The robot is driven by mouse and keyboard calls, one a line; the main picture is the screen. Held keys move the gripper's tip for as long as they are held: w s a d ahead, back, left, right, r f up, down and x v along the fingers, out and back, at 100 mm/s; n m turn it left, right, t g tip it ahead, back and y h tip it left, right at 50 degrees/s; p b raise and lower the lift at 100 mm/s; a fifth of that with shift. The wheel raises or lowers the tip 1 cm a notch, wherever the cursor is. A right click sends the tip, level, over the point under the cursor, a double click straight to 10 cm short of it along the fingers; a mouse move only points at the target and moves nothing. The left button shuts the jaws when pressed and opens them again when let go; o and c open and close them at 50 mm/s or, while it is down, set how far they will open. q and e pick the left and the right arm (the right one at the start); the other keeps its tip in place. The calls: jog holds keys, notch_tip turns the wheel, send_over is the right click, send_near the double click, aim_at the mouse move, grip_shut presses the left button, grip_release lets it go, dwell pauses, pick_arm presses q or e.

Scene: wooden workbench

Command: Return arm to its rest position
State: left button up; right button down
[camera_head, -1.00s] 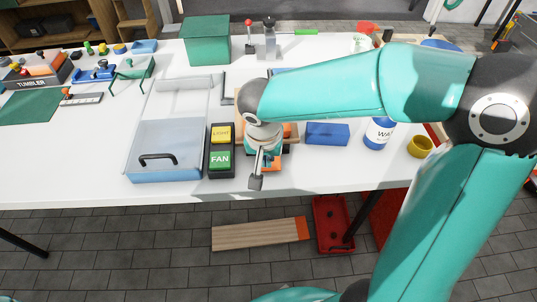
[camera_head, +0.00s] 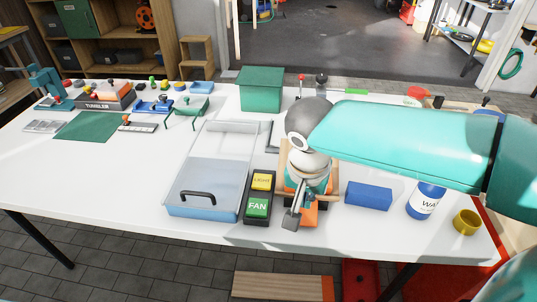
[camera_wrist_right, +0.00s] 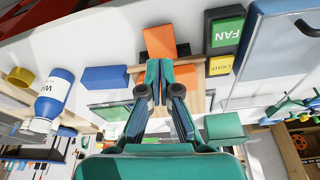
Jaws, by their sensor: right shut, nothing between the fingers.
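My right arm reaches in from the right in the head view. Its gripper (camera_head: 293,216) is over the front of the bench, just right of the box with the LIGHT and FAN buttons (camera_head: 259,226). In the right wrist view its two blue-grey fingers (camera_wrist_right: 152,72) meet at the tips, shut with nothing between them. An orange block (camera_wrist_right: 159,40) shows just past the tips, and a wooden piece (camera_wrist_right: 196,102) lies behind the fingers. In the head view the arm and gripper hide part of these. My left gripper is not in view.
A lidded clear tray (camera_head: 205,206) is left of the button box. A blue block (camera_head: 368,196), a white-and-blue bottle (camera_head: 425,201) and a yellow cup (camera_head: 467,222) stand to the right. A green box (camera_head: 261,90) is at the back. The bench's left front (camera_head: 90,185) is clear.

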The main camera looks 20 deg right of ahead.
jog(key=s+f+g+p, duration=0.4)
jog(key=f+g+p, duration=0.1)
jog(key=f, duration=0.7)
jog(key=s+a+f+n+g+y+p, duration=0.1)
jog(key=s+a+f+y+p, duration=0.15)
jog(key=s+a+f, duration=0.35)
jog(key=s+a+f+n+g+y+p, duration=0.1)
jog(key=s+a+f+y, duration=0.3)
jog(key=f, duration=0.4)
jog(key=w+a+f+n+t, duration=0.1)
jog(key=w+f+n+t, duration=0.2)
jog(key=w+n+t, duration=0.1)
jog(key=shift+w+a+f+t, duration=0.25)
jog(key=shift+f+t, duration=0.1)
jog(key=shift+t, duration=0.45)
